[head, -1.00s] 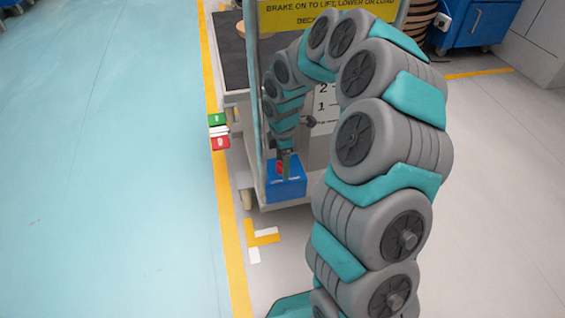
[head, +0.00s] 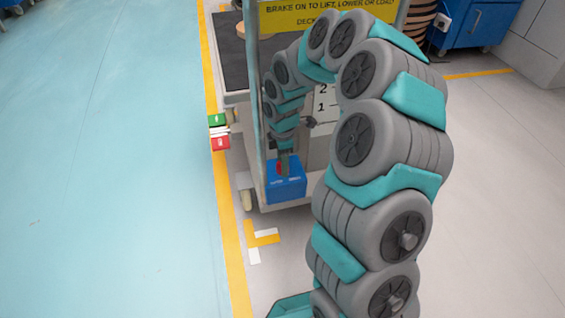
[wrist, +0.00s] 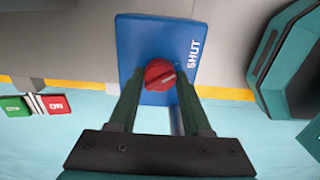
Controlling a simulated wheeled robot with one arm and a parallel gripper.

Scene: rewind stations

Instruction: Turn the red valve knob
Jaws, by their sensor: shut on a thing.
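In the head view the blue box (head: 286,188) is on the front of the cart, and a bit of the red knob (head: 280,168) shows beside my fingers. My gripper (wrist: 160,84) has a finger on each side of the knob and is shut on it. The fingers partly hide the box.
The cart's dark deck (head: 231,60) and a yellow sign (head: 320,14) are behind the box. Green (head: 217,119) and red (head: 221,143) labelled blocks are at the cart's left side. The blue floor (head: 110,170) on the left is clear.

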